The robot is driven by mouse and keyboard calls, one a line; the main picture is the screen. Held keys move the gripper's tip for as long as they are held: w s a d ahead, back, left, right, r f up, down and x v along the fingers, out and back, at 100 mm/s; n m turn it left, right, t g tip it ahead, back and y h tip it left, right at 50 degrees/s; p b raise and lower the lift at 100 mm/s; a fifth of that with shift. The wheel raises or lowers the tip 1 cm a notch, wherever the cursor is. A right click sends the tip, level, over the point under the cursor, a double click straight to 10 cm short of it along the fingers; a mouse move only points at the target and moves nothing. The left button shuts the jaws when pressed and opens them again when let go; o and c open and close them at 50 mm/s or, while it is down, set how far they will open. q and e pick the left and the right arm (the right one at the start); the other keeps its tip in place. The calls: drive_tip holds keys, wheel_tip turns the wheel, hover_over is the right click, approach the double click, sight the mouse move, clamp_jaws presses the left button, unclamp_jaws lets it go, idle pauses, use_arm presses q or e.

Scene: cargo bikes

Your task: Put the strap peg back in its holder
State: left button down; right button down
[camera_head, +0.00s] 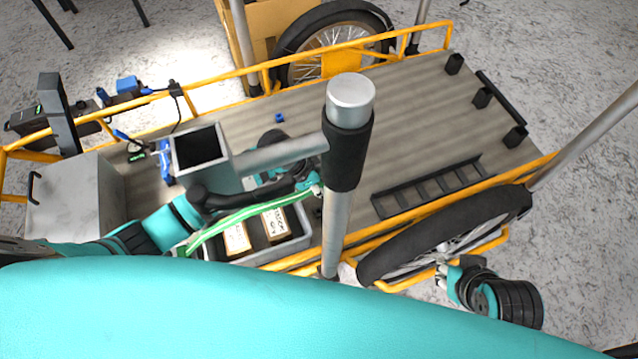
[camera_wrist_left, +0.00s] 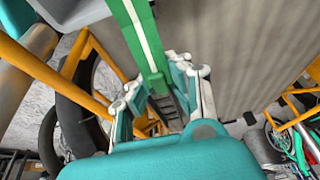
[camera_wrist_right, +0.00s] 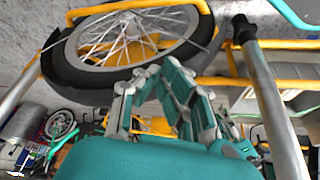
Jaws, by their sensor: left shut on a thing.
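My left gripper (camera_wrist_left: 163,88) is shut on a green strap piece (camera_wrist_left: 140,28) with a white stripe. In the head view the green strap (camera_head: 222,222) curves from the left arm over a grey bin to the left gripper (camera_head: 314,190), which the upright post partly hides. I cannot tell the peg's exact shape in the grip. Several black sockets (camera_head: 482,98) stand at the right end of the cargo deck, and a black slotted rack (camera_head: 430,187) lies along its near edge; which is the peg's holder is unclear. My right gripper (camera_head: 455,271) is beside the near wheel, its fingers close together in the right wrist view (camera_wrist_right: 155,74).
The grey bin (camera_head: 305,238) holds boxes. A blue cube (camera_head: 280,118) lies on the wooden deck (camera_head: 385,110). A silver post (camera_head: 350,95) with a black sleeve rises in front. The near wheel (camera_head: 440,235) and yellow rails border the deck. The deck's middle is mostly clear.

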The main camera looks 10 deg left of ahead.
use_arm(q)
drive_tip(key=shift+r+p, duration=0.25)
drive_tip(key=shift+p, duration=0.05)
drive_tip(key=shift+r, duration=0.25)
drive_tip(key=shift+r+p, duration=0.7)
drive_tip(key=shift+p, duration=0.4)
drive_tip(key=shift+r+p, duration=0.2)
drive_tip(key=shift+p, duration=0.1)
use_arm(e)
drive_tip(key=shift+s+d+f+g, duration=0.2)
drive_tip(key=shift+s+f+g, duration=0.25)
drive_tip(key=shift+s+f, duration=0.05)
drive_tip(key=shift+s+d+f+g, duration=0.15)
drive_tip(key=shift+s+f+g, duration=0.3)
